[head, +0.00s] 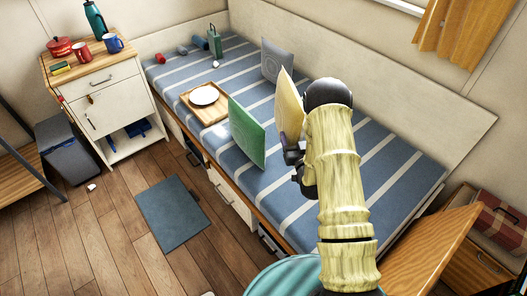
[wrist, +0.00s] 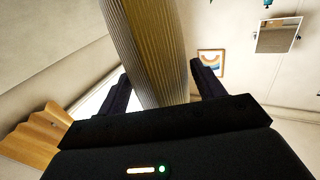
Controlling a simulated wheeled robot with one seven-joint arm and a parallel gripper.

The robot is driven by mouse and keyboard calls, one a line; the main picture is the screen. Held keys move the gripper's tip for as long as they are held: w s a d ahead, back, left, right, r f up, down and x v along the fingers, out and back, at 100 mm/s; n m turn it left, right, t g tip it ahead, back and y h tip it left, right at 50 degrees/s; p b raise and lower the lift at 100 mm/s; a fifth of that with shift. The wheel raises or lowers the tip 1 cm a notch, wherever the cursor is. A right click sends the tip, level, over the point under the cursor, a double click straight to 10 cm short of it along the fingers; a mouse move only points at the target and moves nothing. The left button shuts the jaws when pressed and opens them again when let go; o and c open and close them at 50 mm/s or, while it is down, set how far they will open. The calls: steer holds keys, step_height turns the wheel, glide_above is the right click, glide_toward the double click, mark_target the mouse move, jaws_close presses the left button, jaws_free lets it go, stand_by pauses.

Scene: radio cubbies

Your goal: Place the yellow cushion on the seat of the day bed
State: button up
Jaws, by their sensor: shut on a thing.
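The yellow cushion (head: 289,108) is upright over the day bed's blue-and-white striped seat (head: 365,185), partly hidden behind my arm. I cannot tell whether its lower edge touches the seat. My gripper (head: 291,150) is at the cushion's lower near side, mostly hidden by my own wrist. In the wrist view the cushion (wrist: 148,45) shows as a ribbed yellow-brown slab between the two dark fingers of my gripper (wrist: 158,88), which is shut on it.
A green cushion (head: 247,132) stands just left of the yellow one. A grey cushion (head: 277,61) leans at the back wall. A wooden tray with a white plate (head: 204,95), a green lantern (head: 215,42) and small weights are farther left. Right of my arm the seat is bare.

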steer(key=shift+n+y, duration=0.3)
steer(key=shift+y, duration=0.1)
steer(key=shift+w+d+f+b, duration=0.25)
steer(key=shift+f+b, duration=0.55)
steer(key=shift+b, duration=0.85)
steer(key=shift+w+d+f+b, duration=0.1)
steer(key=shift+d+f+b, duration=0.2)
steer(key=shift+f+b, duration=0.95)
steer(key=shift+w+d+f+b, duration=0.25)
steer(key=shift+f+b, duration=0.1)
steer(key=shift+b, duration=1.75)
steer(key=f+b, duration=0.1)
steer(key=b, duration=0.2)
steer(key=d+f+b, duration=0.1)
steer(key=f+b, duration=0.1)
steer(key=b, duration=0.2)
steer(key=shift+s+n+y, duration=0.1)
steer(key=shift+n+y, duration=0.2)
steer(key=shift+d+f+b, duration=0.25)
steer(key=shift+f+b, duration=0.1)
steer(key=shift+b, duration=0.8)
steer(key=shift+d, duration=0.15)
steer(key=shift+r, duration=0.1)
step_height(320, 180, down, 6)
steer(key=b, duration=0.2)
steer(key=shift+b, duration=0.3)
steer(key=shift+f, duration=0.2)
